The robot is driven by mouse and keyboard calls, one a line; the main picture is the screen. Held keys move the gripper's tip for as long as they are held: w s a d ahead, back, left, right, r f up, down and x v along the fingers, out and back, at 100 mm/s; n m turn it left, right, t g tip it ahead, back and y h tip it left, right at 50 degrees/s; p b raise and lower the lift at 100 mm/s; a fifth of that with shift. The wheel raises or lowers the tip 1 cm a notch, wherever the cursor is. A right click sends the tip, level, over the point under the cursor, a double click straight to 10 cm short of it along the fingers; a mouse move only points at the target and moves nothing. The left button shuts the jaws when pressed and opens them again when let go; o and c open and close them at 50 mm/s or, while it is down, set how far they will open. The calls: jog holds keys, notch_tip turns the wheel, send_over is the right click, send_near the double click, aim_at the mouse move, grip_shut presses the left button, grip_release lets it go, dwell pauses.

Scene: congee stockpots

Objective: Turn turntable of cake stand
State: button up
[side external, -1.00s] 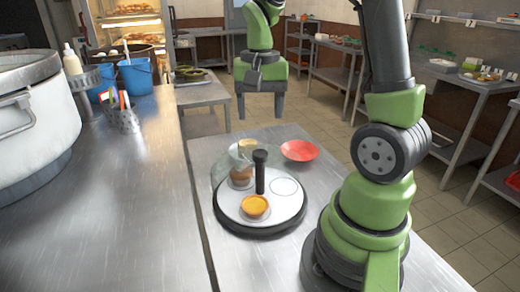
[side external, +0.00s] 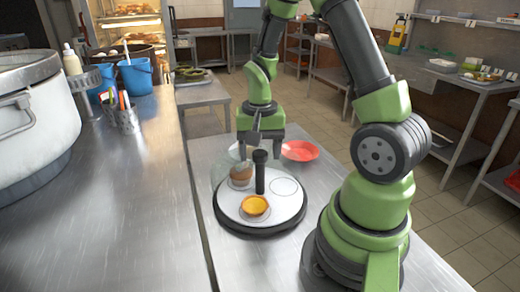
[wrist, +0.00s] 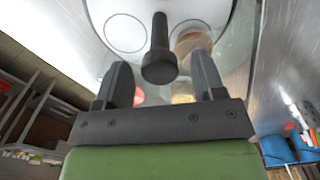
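The cake stand's turntable (side external: 283,207) is a round pale plate with a dark rim, low on the steel table. A black upright post (side external: 260,178) stands on it and also shows in the wrist view (wrist: 160,45). A small bowl with orange filling (side external: 255,205) sits at the front of the plate. A brown round item (side external: 241,173) sits at its back left, and an empty outlined circle lies at right. My gripper (side external: 260,150) is open above the plate's back side. In the wrist view its two fingers (wrist: 160,78) are apart, with the post's top appearing between and beyond them.
A red dish (side external: 300,151) lies behind the turntable, close to my gripper. A clear glass-like cover shows around the plate's back left. A large stockpot (side external: 35,115), a utensil holder (side external: 124,120) and blue buckets stand on the left counter. The table in front is clear.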

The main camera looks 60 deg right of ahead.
grip_shut()
jog(key=shift+m, duration=12)
